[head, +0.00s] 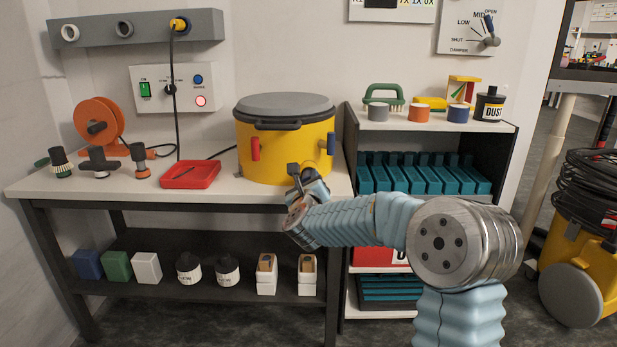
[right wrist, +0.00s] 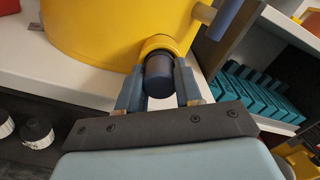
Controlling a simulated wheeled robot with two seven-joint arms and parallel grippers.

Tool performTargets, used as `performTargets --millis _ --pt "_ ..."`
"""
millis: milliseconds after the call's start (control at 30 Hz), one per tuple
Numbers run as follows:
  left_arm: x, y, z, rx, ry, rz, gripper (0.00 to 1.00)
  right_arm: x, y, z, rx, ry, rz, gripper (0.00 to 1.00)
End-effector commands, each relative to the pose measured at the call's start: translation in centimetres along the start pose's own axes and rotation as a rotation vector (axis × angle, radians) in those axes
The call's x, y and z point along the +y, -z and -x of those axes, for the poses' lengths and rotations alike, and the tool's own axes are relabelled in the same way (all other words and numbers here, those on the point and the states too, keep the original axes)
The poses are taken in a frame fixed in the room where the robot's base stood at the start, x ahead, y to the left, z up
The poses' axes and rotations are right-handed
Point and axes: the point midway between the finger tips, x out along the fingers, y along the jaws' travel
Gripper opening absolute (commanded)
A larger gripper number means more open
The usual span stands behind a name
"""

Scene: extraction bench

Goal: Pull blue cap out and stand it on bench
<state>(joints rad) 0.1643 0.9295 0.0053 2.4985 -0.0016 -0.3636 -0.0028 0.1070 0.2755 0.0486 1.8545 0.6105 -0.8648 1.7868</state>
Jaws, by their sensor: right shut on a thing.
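The blue cap (right wrist: 158,76) is a dark navy cylinder at the yellow collar (right wrist: 165,44) low on the front of the yellow drum (head: 284,140). In the right wrist view its outer end faces me, and its inner end is hidden by the collar or out of sight. My right gripper (head: 294,172) is at the drum's lower front; in the right wrist view its two fingers (right wrist: 158,88) are shut on the cap, one on each side. In the head view the gripper hides the cap. My left gripper is not in view.
The drum stands at the bench's right end, with red (head: 255,149) and blue (head: 331,143) side handles. A red tray (head: 190,175) lies left of it; the bench (head: 222,186) between them is clear. A shelf unit (head: 377,124) stands close on the right.

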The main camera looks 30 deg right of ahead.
Motion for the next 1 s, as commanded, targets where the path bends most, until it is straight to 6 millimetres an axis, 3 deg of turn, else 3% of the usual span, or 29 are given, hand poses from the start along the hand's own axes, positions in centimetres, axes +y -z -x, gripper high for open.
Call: performTargets --millis 1000 --pt "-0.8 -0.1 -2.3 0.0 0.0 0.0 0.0 0.0 0.1 3.5 -0.001 0.001 -0.001 0.0"
